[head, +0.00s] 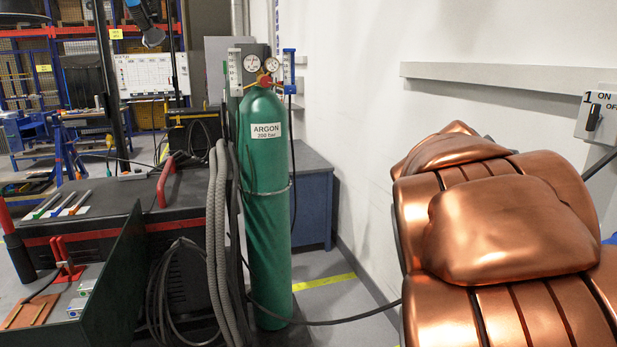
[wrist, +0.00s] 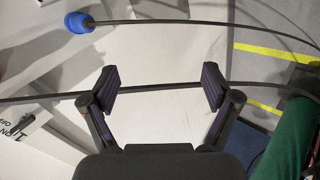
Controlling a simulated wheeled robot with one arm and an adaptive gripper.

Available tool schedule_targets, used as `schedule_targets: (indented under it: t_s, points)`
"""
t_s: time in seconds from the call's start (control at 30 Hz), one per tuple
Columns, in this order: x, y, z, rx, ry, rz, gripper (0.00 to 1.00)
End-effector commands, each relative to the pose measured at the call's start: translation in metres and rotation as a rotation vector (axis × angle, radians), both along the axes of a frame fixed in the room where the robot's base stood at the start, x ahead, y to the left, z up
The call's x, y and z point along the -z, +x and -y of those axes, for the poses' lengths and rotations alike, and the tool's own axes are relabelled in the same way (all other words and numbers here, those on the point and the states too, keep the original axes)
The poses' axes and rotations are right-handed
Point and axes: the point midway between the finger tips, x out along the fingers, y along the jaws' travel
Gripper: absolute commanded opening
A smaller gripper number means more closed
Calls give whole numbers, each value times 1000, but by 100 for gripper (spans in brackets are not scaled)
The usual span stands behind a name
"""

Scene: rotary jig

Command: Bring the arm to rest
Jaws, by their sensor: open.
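My gripper (wrist: 160,88) shows in the wrist view with its two dark fingers spread wide apart. Nothing is held between them. A thin dark cable crosses the picture at the height of the fingers; I cannot tell how far it is from them. I cannot make out my gripper in the head view.
A green argon cylinder (head: 265,190) stands in the middle; its side shows in the wrist view (wrist: 290,140). A large copper-coloured ribbed shape (head: 500,230) fills the right, near the wall switch (head: 597,117).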

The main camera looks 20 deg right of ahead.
Motion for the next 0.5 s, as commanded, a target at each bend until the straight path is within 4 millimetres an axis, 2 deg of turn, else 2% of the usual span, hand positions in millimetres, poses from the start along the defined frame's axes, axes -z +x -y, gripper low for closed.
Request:
schedule_targets:
  t_s: [0.03,0.2,0.4,0.5]
  points:
    - [21,-7,-24,-11,74,0,88]
    - [86,-37,-101,-32,314,-30,88]
    - [145,-87,-195,-69,568,-118,88]
    - [166,-116,-236,-87,672,-179,88]
